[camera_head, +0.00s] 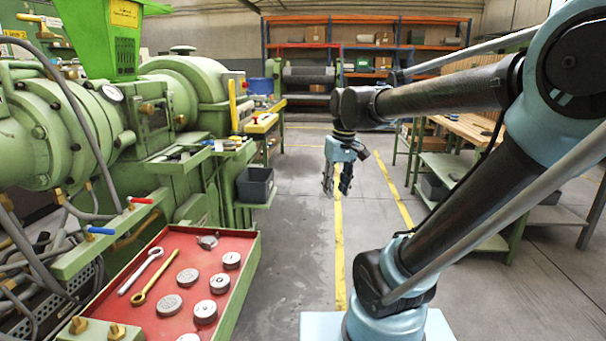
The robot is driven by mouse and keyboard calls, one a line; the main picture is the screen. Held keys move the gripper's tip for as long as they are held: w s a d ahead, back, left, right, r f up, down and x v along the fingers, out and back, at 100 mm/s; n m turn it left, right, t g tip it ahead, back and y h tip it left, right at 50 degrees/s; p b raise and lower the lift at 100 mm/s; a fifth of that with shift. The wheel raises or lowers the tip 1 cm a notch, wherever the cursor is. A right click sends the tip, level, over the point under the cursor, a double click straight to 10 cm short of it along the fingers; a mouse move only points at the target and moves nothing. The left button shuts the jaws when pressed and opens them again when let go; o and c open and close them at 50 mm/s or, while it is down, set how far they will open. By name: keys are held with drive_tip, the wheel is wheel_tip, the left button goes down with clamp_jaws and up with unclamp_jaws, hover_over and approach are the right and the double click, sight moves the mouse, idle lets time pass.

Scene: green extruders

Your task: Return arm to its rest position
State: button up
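My gripper (338,185) hangs pointing down at the end of my arm, near the middle of the view. Its two dark fingers look apart, and nothing shows between them. It is in the air over the grey floor, left of the wooden workbench and right of the green machine. My arm (440,160) rises from its light blue base at the bottom, bends at the upper right, and reaches back to the left. The gripper touches nothing that I can see.
A green extruder (180,95) fills the left side. A red tray (180,320) with wrenches and several metal discs stands at the front left. A workbench (465,130) is at the right. Orange shelves (390,20) stand at the back. The aisle floor (295,235) is clear.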

drive_tip(key=s+d+f+m, duration=0.4)
drive_tip(key=s+d+f, duration=0.5)
drive_tip(key=f, duration=0.5)
drive_tip(key=s, duration=0.2)
drive_tip(key=shift+s+t+h, duration=0.3)
drive_tip(key=shift+t+h, duration=0.1)
drive_tip(key=shift+s+d, duration=0.1)
drive_tip(key=shift+s, duration=0.05)
